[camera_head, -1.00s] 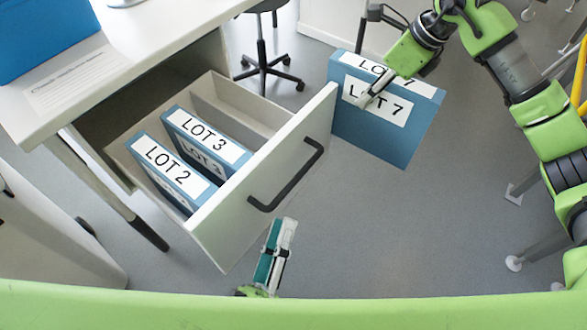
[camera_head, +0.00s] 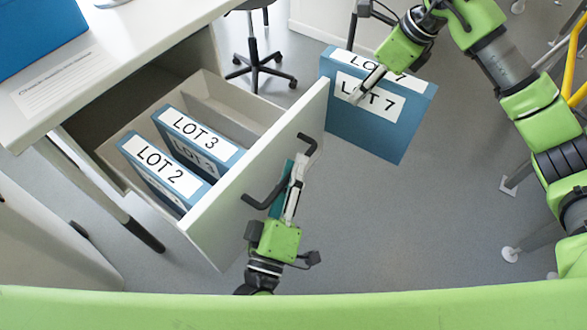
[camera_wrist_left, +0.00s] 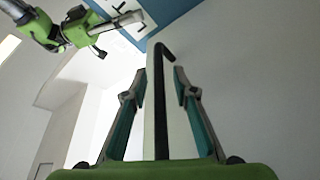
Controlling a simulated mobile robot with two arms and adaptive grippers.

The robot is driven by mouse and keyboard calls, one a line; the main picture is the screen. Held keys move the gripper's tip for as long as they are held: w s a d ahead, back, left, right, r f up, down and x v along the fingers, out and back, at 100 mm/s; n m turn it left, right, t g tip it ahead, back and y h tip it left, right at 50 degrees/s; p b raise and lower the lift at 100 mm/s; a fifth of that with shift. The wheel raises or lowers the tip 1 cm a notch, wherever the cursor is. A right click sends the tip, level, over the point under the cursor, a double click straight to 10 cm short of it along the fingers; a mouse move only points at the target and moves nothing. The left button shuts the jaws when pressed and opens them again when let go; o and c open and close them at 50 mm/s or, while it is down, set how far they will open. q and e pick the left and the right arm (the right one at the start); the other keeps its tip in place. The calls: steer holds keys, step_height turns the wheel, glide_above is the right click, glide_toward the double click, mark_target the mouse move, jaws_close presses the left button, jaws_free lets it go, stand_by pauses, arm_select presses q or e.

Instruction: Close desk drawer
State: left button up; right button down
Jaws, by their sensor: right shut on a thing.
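The desk drawer (camera_head: 215,225) is pulled out from under the white desk (camera_head: 130,55). Its front carries a dark bar handle (camera_head: 262,201). My left gripper (camera_head: 294,175) is at the handle, pointing up along the drawer front. In the left wrist view its fingers (camera_wrist_left: 160,82) are spread, one on each side of the dark handle bar (camera_wrist_left: 161,110); I cannot tell whether they touch it. My right gripper (camera_head: 364,90) is shut on the blue LOT 7 binder (camera_head: 398,130) and holds it beyond the drawer's right end.
Blue binders LOT 2 (camera_head: 165,172) and LOT 3 (camera_head: 200,138) stand inside the drawer, with an empty slot beside them. A wheeled chair (camera_head: 258,70) stands behind. The floor (camera_head: 400,220) right of the drawer is clear.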

arm_select(q)
jaws_close()
steer(key=shift+a, duration=0.1)
